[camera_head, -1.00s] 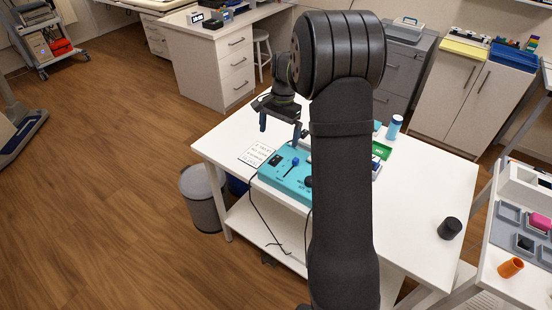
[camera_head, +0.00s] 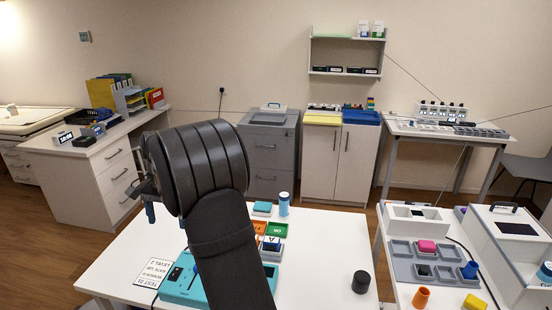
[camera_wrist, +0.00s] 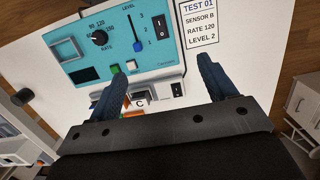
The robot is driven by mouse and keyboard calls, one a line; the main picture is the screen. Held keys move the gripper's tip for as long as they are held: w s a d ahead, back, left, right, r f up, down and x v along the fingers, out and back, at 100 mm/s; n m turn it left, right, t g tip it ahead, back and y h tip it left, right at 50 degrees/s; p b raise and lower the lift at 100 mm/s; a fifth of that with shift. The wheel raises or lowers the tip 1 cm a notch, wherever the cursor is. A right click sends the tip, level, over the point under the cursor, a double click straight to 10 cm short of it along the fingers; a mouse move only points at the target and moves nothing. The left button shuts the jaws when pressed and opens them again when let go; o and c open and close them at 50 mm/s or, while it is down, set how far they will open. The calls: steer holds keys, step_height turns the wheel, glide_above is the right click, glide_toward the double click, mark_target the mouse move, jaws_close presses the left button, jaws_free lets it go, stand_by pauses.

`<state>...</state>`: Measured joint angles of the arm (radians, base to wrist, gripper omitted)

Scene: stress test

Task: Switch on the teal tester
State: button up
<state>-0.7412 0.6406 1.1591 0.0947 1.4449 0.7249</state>
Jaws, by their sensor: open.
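The teal tester (camera_head: 183,288) lies on the white table, partly hidden by my arm in the head view. In the wrist view the tester (camera_wrist: 85,53) shows a black rate knob (camera_wrist: 100,37), a blue level slider (camera_wrist: 137,46), a green button (camera_wrist: 115,68), a white button (camera_wrist: 132,65) and a black rocker switch (camera_wrist: 161,26). I cannot tell which side of the rocker is pressed. My gripper (camera_wrist: 163,67) is open and empty, its blue fingers spread above the table near the tester's edge. A card (camera_wrist: 202,22) reading TEST 01, SENSOR B, RATE 120, LEVEL 2 lies beside the tester.
A black cylinder (camera_head: 361,283) stands at right. The table's right part is mostly clear.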

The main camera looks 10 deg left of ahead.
mark_target(173, 275)
steer(key=shift+s+f, duration=0.4)
steer(key=shift+f, duration=0.2)
steer(key=shift+s+f, duration=0.35)
steer(key=shift+f, duration=0.2)
steer(key=c, duration=0.7)
steer(key=shift+a+f, duration=0.1)
jaws_close()
steer(key=f, duration=0.4)
steer(key=s+f, duration=0.1)
steer(key=f, duration=0.4)
steer(key=s+f, duration=0.1)
steer(key=f, duration=0.4)
